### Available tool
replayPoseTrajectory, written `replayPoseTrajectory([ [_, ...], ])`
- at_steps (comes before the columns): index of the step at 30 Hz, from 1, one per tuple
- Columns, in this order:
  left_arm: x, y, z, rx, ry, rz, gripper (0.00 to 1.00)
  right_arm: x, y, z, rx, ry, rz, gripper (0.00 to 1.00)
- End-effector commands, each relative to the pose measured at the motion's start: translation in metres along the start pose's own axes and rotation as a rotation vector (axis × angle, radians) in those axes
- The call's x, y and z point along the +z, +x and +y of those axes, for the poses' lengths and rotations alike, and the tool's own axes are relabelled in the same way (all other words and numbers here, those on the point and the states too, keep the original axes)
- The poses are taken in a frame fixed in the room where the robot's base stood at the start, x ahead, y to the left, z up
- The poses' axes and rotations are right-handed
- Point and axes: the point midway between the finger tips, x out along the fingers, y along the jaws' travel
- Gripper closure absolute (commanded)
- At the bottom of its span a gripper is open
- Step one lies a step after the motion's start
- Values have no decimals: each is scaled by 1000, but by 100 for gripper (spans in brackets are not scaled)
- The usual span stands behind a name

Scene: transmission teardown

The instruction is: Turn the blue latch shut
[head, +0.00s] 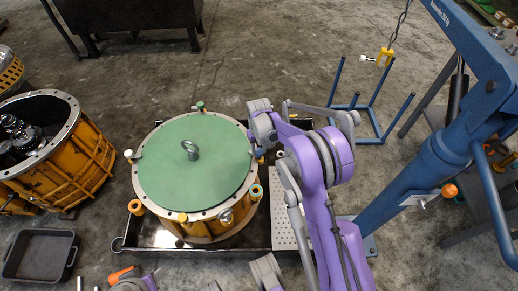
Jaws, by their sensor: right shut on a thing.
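The round transmission housing (200,226) is yellow and stands upright with a flat green lid (180,165) on its metal rim. Small latch fittings sit around the rim, among them one at the far edge (200,106), one at the left (129,154) and one at the near right (225,215). No blue latch can be made out. My right gripper (254,141) reaches down to the lid's right rim and is shut on a latch there. Its own wrist mostly hides that latch, so its colour and angle cannot be told.
The housing stands in a black tray (150,232) with a perforated plate (284,208). A blue hoist (410,185) and a blue stand (367,136) are at the right. An open yellow housing (85,150) and an empty bin (40,254) are at the left.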

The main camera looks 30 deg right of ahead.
Motion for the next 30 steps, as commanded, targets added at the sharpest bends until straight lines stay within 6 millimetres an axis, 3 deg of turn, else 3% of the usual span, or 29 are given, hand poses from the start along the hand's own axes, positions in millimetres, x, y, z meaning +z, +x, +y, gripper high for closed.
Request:
replayPoseTrajectory([
  [15, 0, -2, 0, 0, 0, 1, 50, 0, 0, 0, 0, -360, 1, 100],
  [30, 0, -2, 0, 0, 0, 1, 50, 0, 0, 0, 1, -441, 1, 100],
])
